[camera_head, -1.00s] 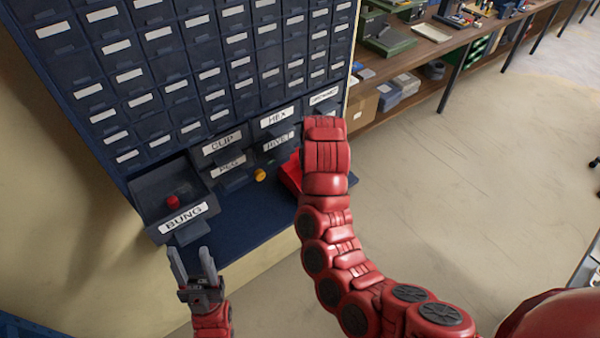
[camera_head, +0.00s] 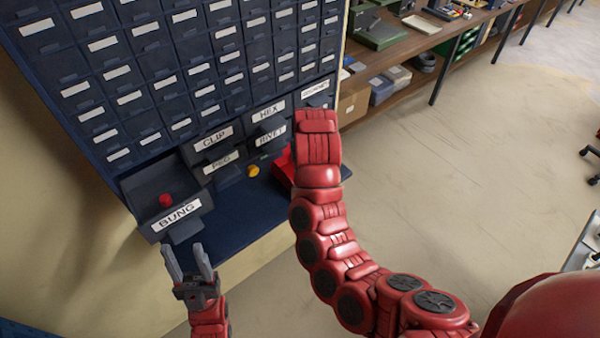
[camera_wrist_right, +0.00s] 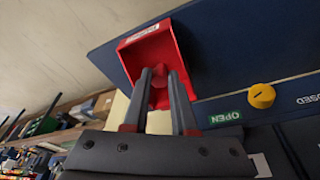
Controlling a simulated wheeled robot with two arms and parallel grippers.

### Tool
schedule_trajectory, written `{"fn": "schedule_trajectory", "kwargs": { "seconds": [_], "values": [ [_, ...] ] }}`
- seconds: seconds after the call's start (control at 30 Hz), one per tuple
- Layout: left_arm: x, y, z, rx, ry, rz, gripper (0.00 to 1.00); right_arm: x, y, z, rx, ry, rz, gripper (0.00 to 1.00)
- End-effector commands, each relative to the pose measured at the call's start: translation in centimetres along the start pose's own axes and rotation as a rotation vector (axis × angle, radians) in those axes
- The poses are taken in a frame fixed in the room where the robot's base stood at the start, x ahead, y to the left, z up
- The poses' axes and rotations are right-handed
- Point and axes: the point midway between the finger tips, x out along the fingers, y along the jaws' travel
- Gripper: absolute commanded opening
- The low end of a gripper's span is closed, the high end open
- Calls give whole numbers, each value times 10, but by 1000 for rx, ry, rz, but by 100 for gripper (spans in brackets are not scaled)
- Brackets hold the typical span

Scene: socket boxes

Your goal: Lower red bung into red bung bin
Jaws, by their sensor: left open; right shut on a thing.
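The red bin (camera_wrist_right: 190,45) is an open red box with a white label on its rim. In the head view only part of the red bin (camera_head: 284,167) shows behind my right arm. My right gripper (camera_wrist_right: 160,74) points into the bin's opening, its fingers shut on the red bung (camera_wrist_right: 158,84). The bung is mostly hidden between the fingers, and I cannot tell whether it touches the bin floor. In the head view my right arm hides its own gripper. My left gripper (camera_head: 187,254) is open and empty, in front of the drawer labelled BUNG.
The BUNG drawer (camera_head: 178,214) is pulled out and holds another red bung (camera_head: 166,200). Closed drawers fill the cabinet (camera_head: 165,75).

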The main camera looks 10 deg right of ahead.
Motion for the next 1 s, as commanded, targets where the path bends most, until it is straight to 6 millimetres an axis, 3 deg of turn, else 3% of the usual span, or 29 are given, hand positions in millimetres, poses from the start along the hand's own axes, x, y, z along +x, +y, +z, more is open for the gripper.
{"fn": "schedule_trajectory", "kwargs": {
  "seconds": [1.0],
  "values": [
    [-33,2,6,0,0,0,50,54,0,15,0,-1,0,0]
  ]
}}
